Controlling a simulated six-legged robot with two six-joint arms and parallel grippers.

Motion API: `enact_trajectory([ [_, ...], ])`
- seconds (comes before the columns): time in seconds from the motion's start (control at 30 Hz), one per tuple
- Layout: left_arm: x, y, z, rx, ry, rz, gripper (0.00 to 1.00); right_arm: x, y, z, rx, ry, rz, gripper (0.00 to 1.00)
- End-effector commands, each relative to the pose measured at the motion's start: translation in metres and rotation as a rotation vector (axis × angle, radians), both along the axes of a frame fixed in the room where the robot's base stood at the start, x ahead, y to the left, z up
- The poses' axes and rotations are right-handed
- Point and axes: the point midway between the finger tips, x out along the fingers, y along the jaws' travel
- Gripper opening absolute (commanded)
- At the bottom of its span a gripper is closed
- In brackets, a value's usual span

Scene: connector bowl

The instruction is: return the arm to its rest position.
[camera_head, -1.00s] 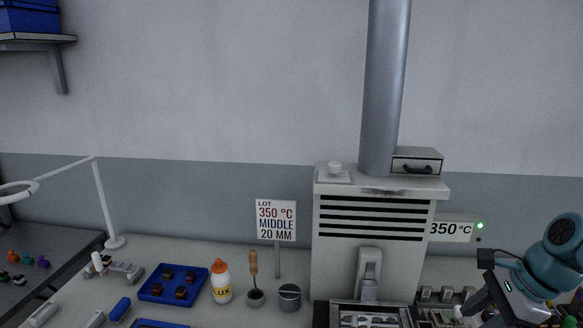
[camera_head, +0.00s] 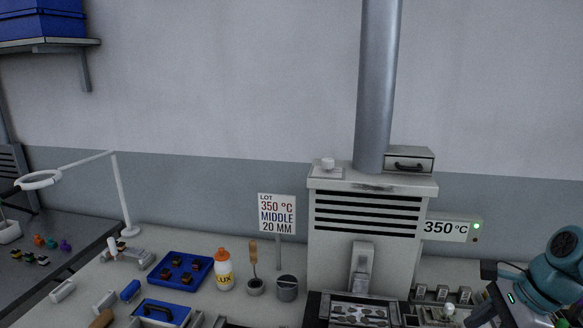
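My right arm, teal with dark and grey parts, comes in at the lower right corner. Its gripper (camera_head: 482,314) points down and left at the bottom edge of the view. The fingers are dark, small and partly cut off, so I cannot tell whether they are open or shut. It is to the right of the grey furnace (camera_head: 364,222), near a few small grey blocks (camera_head: 431,293) on the bench. My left arm and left gripper are not in view.
A blue tray (camera_head: 161,267) with dark parts, a flux bottle (camera_head: 224,271), a wooden-handled tool (camera_head: 254,261), a grey pot (camera_head: 287,288) and a lot sign (camera_head: 277,213) stand left of the furnace. A ring lamp (camera_head: 39,180) reaches out at far left.

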Motion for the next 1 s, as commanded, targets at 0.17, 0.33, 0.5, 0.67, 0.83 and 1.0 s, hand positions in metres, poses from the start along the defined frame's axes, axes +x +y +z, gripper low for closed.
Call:
enact_trajectory([
  [0.17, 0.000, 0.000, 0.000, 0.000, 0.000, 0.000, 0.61, 0.002, 0.030, -0.046, 0.045, 0.113, 0.070, 0.42],
  [0.33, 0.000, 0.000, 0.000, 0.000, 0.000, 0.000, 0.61, -0.006, 0.062, -0.098, 0.082, 0.232, 0.140, 0.42],
  [0.5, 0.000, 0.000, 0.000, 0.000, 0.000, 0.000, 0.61, -0.024, 0.105, -0.171, 0.105, 0.330, 0.254, 0.42],
  [0.67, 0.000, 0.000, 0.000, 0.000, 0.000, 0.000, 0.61, -0.075, 0.164, -0.270, 0.117, 0.367, 0.488, 0.42],
  [0.83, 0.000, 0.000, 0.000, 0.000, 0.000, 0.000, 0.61, -0.168, 0.221, -0.358, 0.112, 0.242, 0.871, 0.42],
  [1.0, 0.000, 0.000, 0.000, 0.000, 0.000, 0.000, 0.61, -0.213, 0.239, -0.388, 0.017, -0.060, 1.209, 0.42],
])
